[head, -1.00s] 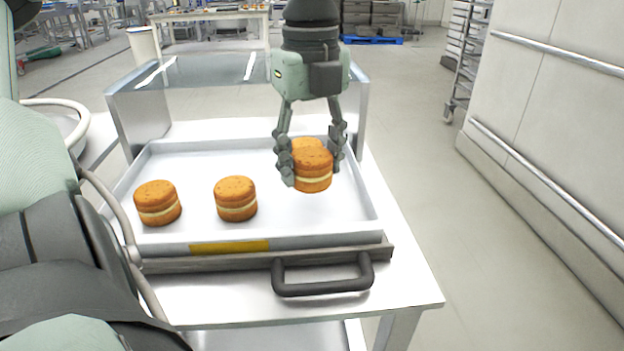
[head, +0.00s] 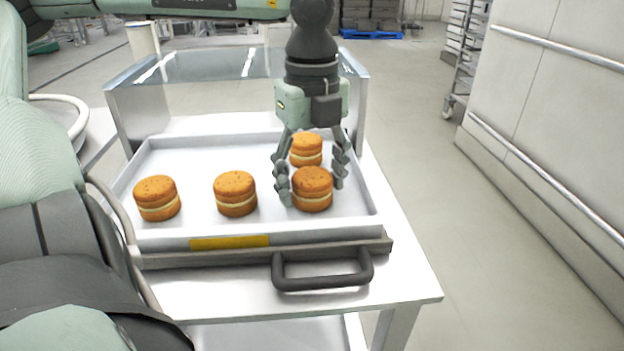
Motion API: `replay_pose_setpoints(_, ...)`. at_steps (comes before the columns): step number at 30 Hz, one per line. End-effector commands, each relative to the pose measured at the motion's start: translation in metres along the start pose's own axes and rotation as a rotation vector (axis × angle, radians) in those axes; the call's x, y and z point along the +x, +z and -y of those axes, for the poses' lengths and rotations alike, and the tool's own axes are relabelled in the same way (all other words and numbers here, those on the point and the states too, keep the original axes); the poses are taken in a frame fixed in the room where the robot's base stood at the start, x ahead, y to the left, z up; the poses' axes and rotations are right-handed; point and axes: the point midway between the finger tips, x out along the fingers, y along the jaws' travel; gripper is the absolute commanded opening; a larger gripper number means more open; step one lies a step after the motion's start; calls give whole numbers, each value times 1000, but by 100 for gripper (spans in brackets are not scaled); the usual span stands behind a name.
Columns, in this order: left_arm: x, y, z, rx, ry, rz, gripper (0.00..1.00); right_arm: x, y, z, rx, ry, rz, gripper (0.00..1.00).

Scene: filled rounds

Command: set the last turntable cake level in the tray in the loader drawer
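My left gripper (head: 312,188) points down over the right part of the white tray (head: 180,226), with its fingers on both sides of a round orange-brown cake (head: 313,192) with a pale filling band. The fingers appear closed on its sides. This cake looks upright and level, at or very near the tray floor; a small gap beneath cannot be ruled out. Another cake (head: 306,143) stands just behind it, partly covered by the fingers and front cake. Two more cakes stand in the front row, at the middle (head: 235,194) and left (head: 156,198). My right gripper is out of view.
The tray sits in the loader drawer, whose front has a black handle (head: 322,283). A metal hood with a glassy top (head: 215,66) stands behind the tray. The tray's back left is empty. A wall with rails (head: 560,120) is at the right.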

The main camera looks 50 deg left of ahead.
Motion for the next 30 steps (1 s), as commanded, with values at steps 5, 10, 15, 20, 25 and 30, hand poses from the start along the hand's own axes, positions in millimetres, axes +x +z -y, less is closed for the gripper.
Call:
replay_pose_setpoints(5, 0, 0, 0, 0, 0, 0, 73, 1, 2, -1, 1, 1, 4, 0)
replay_pose_setpoints(10, -1, 0, 0, 0, 0, 0, 73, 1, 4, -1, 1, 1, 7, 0)
replay_pose_setpoints(15, -14, 1, 1, -1, -3, 4, 73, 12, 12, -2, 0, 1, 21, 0)
replay_pose_setpoints(20, -48, 1, 1, -1, -5, 5, 73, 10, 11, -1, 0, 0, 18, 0)
replay_pose_setpoints(25, -85, 1, 1, -1, -2, 4, 73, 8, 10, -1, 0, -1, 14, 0)
replay_pose_setpoints(30, -111, 0, 1, 0, -1, 2, 73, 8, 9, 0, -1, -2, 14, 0)
